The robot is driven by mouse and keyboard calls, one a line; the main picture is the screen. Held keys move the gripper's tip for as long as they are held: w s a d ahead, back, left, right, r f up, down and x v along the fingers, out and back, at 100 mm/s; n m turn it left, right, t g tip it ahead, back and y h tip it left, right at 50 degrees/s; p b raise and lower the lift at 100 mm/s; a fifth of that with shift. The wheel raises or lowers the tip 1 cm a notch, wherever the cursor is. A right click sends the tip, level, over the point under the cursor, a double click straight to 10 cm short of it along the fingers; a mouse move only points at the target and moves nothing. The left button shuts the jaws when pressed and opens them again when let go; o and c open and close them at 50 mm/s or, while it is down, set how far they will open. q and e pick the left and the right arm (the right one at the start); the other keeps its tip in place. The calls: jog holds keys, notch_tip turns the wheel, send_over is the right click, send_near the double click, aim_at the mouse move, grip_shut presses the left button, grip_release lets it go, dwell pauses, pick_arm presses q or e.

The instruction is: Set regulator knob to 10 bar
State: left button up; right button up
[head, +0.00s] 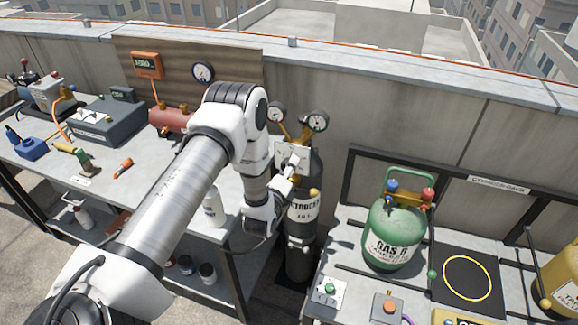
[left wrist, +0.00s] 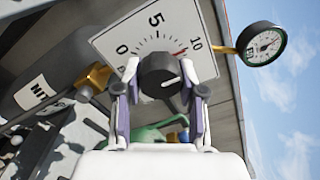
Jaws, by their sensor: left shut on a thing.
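The black regulator knob (left wrist: 160,76) sits on a white dial plate (left wrist: 118,44) marked 0, 5 and 10, with a red mark near the 10. A short pale line shows on the knob's lower right face; I cannot tell which number it stands for. My left gripper (left wrist: 160,97) has its fingers on both sides of the knob and is shut on it. In the head view the left gripper (head: 290,178) is at the plate (head: 287,154) in front of the nitrogen cylinder (head: 302,230), and the knob is hidden there. A round gauge (left wrist: 263,44) is beside the plate.
A second gauge (head: 277,112) is left of the right-hand gauge (head: 318,121) above the cylinder. A bench (head: 130,195) with tools stands left. A green gas bottle (head: 392,235) stands on the rack table at right. A wall runs behind.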

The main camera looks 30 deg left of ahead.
dwell(0.3)
pick_arm(q)
jog(key=o, duration=1.1)
jog(key=shift+o, duration=0.2)
jog(key=v, duration=0.7)
jog(key=shift+s, duration=0.2)
